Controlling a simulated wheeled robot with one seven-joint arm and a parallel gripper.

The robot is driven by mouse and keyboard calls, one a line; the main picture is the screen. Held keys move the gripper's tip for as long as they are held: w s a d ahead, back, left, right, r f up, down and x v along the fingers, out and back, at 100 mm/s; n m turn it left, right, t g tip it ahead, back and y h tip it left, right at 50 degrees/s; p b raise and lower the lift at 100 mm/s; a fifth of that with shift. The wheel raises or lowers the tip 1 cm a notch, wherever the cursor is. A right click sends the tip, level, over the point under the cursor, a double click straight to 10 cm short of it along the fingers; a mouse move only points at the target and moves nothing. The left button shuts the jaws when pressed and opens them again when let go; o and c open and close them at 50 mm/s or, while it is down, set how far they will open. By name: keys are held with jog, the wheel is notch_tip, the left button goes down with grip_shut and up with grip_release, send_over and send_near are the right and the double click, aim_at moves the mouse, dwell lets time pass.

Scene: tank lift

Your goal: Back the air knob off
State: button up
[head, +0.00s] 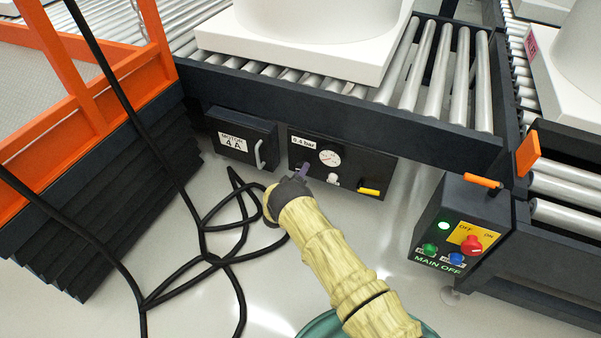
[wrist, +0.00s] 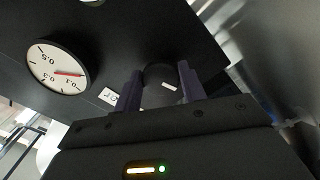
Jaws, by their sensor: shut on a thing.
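The air knob (wrist: 160,84) is black and round with a white mark on its face. In the wrist view it sits between the two purple fingers of my gripper (wrist: 160,92), which is shut on it. In the head view my gripper (head: 301,170) reaches the left part of the dark air panel (head: 375,166) and hides the knob. The panel has a bar label, apparently 0.4, and a round gauge (head: 330,158). The gauge (wrist: 57,66) also shows in the wrist view, its red needle pointing towards the small numbers.
A motor box (head: 238,138) with a handle is left of the panel. A yellow lever (head: 369,191) is at the panel's lower right. Black cables (head: 205,257) loop on the floor at left. A switch box (head: 455,235) stands right; a roller conveyor (head: 350,105) runs above.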

jog(key=shift+s+a+f, duration=0.1)
jog(key=shift+a, duration=0.1)
jog(key=o, duration=1)
jog(key=shift+d, duration=0.1)
jog(key=p+v, duration=0.8)
jog(key=v, duration=0.9)
jog(key=shift+s, duration=0.15)
